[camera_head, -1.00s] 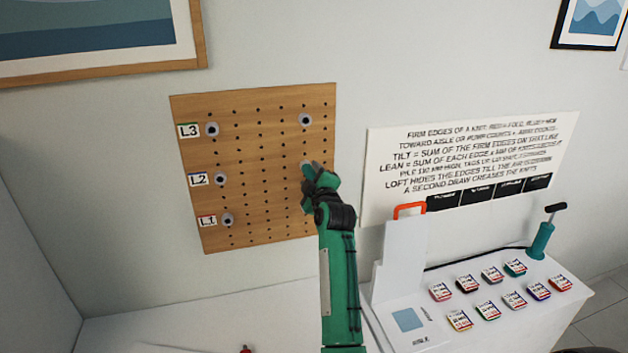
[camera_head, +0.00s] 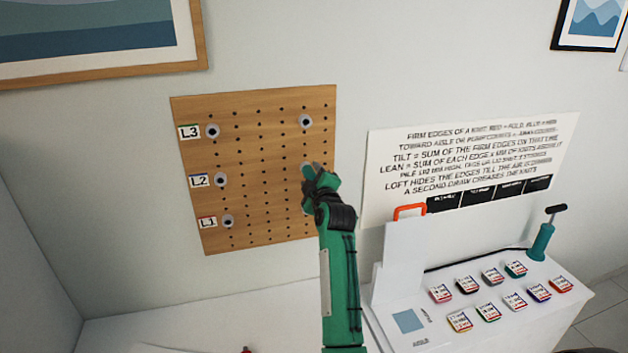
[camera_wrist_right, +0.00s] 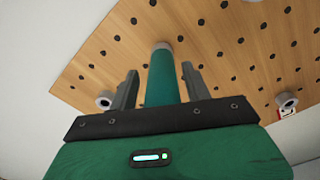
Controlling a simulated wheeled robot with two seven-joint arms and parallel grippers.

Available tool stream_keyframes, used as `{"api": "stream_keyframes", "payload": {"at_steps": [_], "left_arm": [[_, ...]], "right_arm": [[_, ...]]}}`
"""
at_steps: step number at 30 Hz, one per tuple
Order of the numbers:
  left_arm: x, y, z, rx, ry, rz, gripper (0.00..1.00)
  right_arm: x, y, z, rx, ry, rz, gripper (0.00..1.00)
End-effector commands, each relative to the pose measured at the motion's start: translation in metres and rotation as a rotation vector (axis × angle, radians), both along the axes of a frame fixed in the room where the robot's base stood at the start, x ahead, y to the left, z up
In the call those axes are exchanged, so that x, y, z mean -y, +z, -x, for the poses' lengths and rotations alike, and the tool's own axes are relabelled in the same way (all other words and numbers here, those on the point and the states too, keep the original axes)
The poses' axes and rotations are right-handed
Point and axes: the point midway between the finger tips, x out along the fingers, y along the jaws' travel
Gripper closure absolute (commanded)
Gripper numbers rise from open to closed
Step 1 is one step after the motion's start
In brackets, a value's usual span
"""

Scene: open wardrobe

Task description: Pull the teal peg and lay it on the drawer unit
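The teal peg (camera_wrist_right: 162,85) sticks out from the wooden pegboard, with a grey collar at its board end, in the right wrist view. In the head view it is mostly hidden behind my right gripper (camera_head: 317,176), which is at the board's right side. In the wrist view the fingers of my right gripper (camera_wrist_right: 160,69) stand on both sides of the peg, with a narrow gap showing beside it. My left gripper is out of view. A white unit (camera_head: 520,325) stands at the lower right; I cannot tell if it has drawers.
Several small cards (camera_head: 492,275) and a teal pump (camera_head: 541,242) occupy the white unit. A white upright panel (camera_head: 402,260) stands near my forearm. A white surface (camera_head: 200,318) lies below the board.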

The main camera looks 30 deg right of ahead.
Motion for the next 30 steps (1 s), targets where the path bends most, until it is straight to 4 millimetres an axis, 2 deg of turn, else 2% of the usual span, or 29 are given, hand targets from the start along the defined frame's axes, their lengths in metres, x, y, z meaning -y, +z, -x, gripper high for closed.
{"api": "stream_keyframes", "payload": {"at_steps": [1,5,22,30], "left_arm": [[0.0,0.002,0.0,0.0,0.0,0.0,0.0],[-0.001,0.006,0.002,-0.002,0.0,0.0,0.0],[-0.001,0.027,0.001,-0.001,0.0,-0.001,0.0],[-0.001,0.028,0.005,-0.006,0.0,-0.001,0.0]], "right_arm": [[0.003,0.017,-0.002,0.028,-0.004,0.009,0.51],[0.001,0.018,0.003,0.027,-0.005,0.01,0.51],[-0.016,0.011,0.058,0.018,-0.002,0.004,0.51],[-0.019,0.009,0.066,0.018,-0.001,0.003,0.51]]}}
